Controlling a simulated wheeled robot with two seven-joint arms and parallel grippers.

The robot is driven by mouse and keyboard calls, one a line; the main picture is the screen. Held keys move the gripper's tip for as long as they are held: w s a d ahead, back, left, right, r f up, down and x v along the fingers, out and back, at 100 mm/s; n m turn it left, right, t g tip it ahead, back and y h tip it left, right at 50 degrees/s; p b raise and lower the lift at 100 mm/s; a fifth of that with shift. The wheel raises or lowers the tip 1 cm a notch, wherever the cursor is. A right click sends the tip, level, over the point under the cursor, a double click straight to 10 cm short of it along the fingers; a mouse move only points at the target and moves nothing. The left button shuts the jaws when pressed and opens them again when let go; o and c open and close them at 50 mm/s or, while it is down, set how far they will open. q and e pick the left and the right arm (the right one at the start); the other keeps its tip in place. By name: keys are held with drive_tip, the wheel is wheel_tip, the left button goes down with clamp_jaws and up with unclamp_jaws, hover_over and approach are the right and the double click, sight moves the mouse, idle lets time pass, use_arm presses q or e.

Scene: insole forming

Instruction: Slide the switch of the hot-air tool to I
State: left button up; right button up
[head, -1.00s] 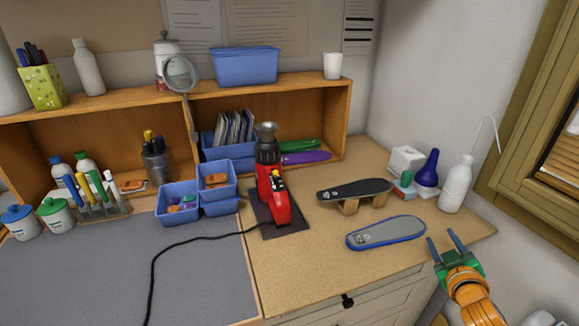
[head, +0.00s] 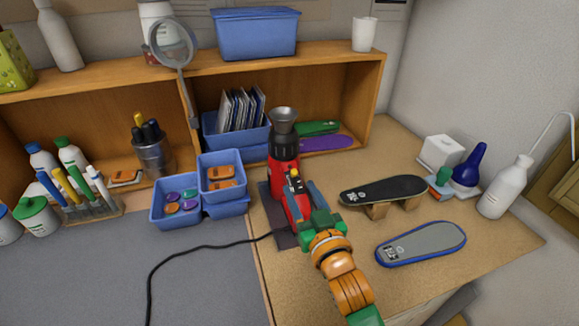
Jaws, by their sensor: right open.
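The red and black hot-air tool (head: 284,172) stands upright on a dark mat (head: 283,240), with its nozzle pointing up. Small yellow and red parts, possibly its switch (head: 294,177), show on the side facing me; the switch's position is too small to read. My right gripper (head: 303,194) is open, with its fingers at the tool's lower body. One finger shows to the right of the red body; the other is partly hidden, and I cannot tell whether they touch the tool. My left gripper is out of view.
A black cord (head: 190,252) runs left from the tool across the grey mat. Blue bins (head: 176,204) stand to the left. A dark insole on a wooden stand (head: 384,190) and a grey-blue insole (head: 421,244) lie to the right. The wooden shelf (head: 345,95) is behind.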

sight(295, 175)
drive_tip(key=w, duration=0.3)
drive_tip(key=shift+w+a+r, duration=0.1)
drive_tip(key=shift+a+r, duration=0.15)
drive_tip(key=shift+r, duration=0.1)
drive_tip(key=shift+f+x, duration=0.2)
drive_tip(key=shift+x, duration=0.7)
clamp_jaws()
drive_tip(key=shift+s, duration=0.2)
